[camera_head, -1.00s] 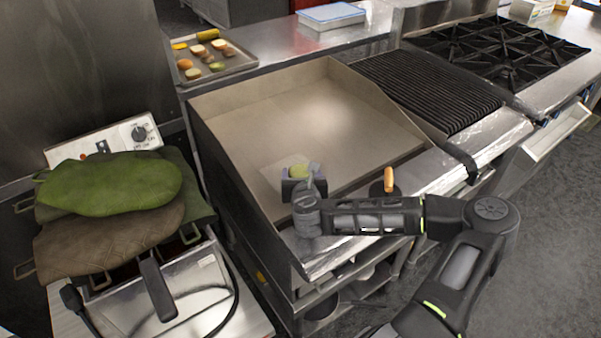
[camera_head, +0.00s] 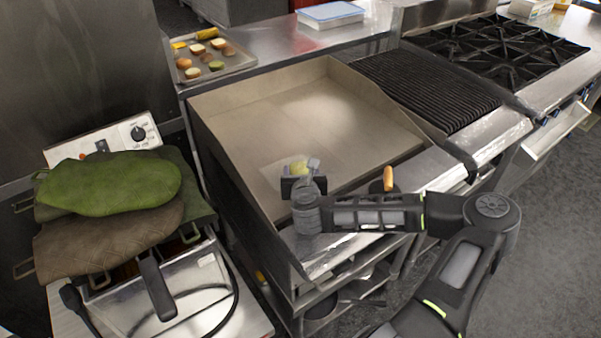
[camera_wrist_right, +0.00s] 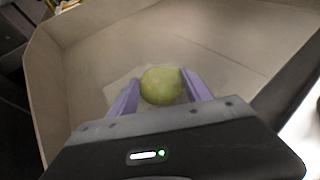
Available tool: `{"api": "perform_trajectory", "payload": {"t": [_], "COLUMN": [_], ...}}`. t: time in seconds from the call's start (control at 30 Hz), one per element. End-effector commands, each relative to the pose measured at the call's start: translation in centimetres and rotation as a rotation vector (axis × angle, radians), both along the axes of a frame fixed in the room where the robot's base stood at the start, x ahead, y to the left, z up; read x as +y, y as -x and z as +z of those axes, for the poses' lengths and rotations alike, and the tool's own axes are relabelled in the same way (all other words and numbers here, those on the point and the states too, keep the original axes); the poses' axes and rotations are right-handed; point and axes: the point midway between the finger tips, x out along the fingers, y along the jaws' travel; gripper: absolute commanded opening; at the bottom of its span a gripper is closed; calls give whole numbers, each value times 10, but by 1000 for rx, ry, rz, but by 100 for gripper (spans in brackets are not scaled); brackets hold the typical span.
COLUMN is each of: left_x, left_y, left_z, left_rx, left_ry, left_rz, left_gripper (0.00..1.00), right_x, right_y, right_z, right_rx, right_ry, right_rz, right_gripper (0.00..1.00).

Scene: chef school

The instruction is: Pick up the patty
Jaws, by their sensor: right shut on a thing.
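The patty (camera_wrist_right: 161,86) is a round, yellow-green piece between the two purple fingers of my right gripper (camera_wrist_right: 160,92) in the right wrist view. My right gripper is shut on it. In the head view the patty (camera_head: 299,168) shows just past my right gripper (camera_head: 300,175), over the near left part of the flat griddle (camera_head: 345,120). A pale square sheet (camera_wrist_right: 118,92) lies on the griddle under or behind the patty. I cannot tell whether the patty still touches it. My left gripper is not in view.
The griddle has raised side and back walls. An orange-handled tool (camera_head: 388,178) stands at its front edge. A tray of food pieces (camera_head: 243,62) is at the back left. A fryer with green mitts (camera_head: 110,185) stands at left. A ribbed grill (camera_head: 430,90) lies to the right.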

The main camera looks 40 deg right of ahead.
Motion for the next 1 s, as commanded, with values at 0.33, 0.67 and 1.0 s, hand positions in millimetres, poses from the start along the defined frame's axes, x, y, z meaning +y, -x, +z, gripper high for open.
{"api": "perform_trajectory", "payload": {"t": [0.33, 0.67, 1.0], "left_x": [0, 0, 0], "left_y": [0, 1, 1], "left_z": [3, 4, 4], "left_rx": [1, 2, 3], "left_ry": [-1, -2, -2], "left_rz": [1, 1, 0], "left_gripper": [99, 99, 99], "right_x": [0, 1, 1], "right_y": [0, 0, 0], "right_z": [63, 93, 93], "right_rx": [-3, 0, -1], "right_ry": [5, 1, 1], "right_rz": [0, 0, 1], "right_gripper": [15, 15, 15]}}
